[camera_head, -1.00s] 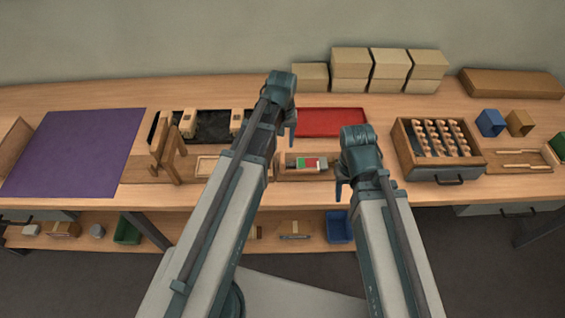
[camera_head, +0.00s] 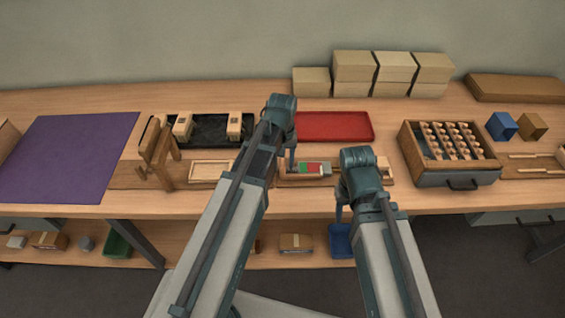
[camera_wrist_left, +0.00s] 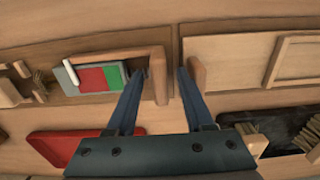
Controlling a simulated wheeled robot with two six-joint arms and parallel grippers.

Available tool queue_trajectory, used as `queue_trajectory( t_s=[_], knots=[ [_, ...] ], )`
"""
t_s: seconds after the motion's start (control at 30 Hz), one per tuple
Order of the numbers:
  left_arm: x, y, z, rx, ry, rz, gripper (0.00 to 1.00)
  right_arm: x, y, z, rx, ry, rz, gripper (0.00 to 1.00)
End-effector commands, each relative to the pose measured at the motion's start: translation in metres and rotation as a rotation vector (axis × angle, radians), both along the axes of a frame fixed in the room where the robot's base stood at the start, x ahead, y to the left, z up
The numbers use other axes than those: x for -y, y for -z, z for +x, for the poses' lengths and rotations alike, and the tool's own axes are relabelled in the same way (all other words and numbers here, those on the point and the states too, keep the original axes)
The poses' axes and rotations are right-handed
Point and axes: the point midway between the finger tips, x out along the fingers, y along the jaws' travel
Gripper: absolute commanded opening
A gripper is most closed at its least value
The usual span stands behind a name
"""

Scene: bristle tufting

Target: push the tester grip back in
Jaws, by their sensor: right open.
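The tester is a wooden-framed gauge with red and green bands (camera_head: 310,169) and a grey end, on a wooden board. It also shows in the left wrist view (camera_wrist_left: 92,79), with a white pointer at its left. An upright wooden end piece (camera_wrist_left: 159,80) stands beside the bands. A rounded wooden piece (camera_wrist_left: 198,76), which looks like the grip, stands apart to its right. My left gripper (camera_wrist_left: 166,72) is open, its fingers either side of the end piece, the right finger beside the rounded piece. Contact cannot be told. My right gripper (camera_head: 340,208) is open and empty near the front edge.
A red tray (camera_head: 335,126) and a black tray (camera_head: 208,140) with wooden blocks lie behind. A wooden stand (camera_head: 158,155) and shallow wooden frame (camera_head: 208,171) are left. A box of wooden handles (camera_head: 450,153) is right. A purple mat (camera_head: 75,150) leaves clear room.

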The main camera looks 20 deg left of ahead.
Motion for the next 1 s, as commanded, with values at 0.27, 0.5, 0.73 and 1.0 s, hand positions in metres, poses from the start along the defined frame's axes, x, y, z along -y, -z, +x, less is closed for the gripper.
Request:
queue_trajectory(
  t_s=[0.27,0.5,0.73,1.0],
  knots=[
    [0.0,-0.0001,0.0,0.0,0.0,0.0,0.04,0.0,-0.0001,0.0,0.0,0.0,0.0,0.53],
    [0.0,-0.0001,0.0,0.0,0.0,0.0,0.0,0.0,-0.0001,0.0,0.0,0.0,0.0,0.53],
    [0.0,0.0,-0.0001,0.0,0.0,0.0,0.0,0.0,0.0,0.0,0.0,0.0,0.0,0.53],
    [0.0,0.0,-0.0001,0.0,0.0,0.0,0.0,0.0,0.0,0.0,0.0,0.0,0.0,0.53]
  ],
)
